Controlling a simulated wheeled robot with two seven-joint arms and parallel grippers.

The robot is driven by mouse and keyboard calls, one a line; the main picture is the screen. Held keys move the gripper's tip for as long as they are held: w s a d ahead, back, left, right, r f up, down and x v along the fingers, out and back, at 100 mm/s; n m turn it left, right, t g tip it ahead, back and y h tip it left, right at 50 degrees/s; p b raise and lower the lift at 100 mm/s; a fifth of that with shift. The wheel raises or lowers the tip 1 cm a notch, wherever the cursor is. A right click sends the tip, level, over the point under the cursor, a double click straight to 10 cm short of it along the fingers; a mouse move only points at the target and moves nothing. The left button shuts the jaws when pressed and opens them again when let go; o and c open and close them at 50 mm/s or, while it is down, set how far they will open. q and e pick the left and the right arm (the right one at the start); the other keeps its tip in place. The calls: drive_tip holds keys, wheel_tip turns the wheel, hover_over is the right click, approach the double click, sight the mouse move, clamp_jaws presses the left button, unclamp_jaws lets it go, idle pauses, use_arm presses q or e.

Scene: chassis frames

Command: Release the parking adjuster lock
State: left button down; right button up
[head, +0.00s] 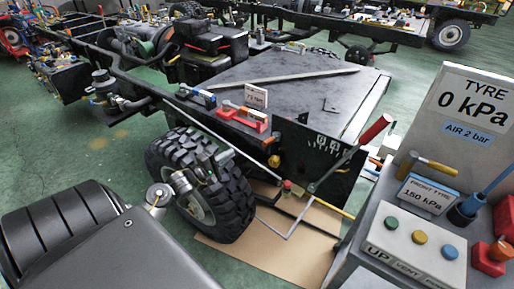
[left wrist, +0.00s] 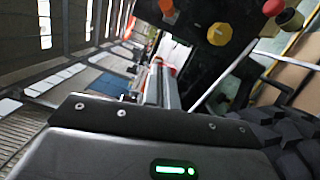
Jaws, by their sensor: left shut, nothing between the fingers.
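I cannot tell for certain which part is the parking adjuster lock. A small yellow knob (head: 274,161) sits on the dark chassis side right of the wheel, with a red knob (head: 287,185) on a stand just below it. In the left wrist view a yellow knob (left wrist: 219,34) and a red knob (left wrist: 290,18) show at the upper right. My left gripper (head: 222,158) is over the front of the wheel, left of the knobs and apart from them. It is shut and empty. My right gripper is not in view.
The large black tyre (head: 232,205) stands close beside my left gripper. A lever with a red handle (head: 375,130) and bent rods rise near the knobs. A grey control panel (head: 400,245) stands at the right. Cardboard (head: 285,255) covers the floor below.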

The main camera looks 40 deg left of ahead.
sight(270, 140)
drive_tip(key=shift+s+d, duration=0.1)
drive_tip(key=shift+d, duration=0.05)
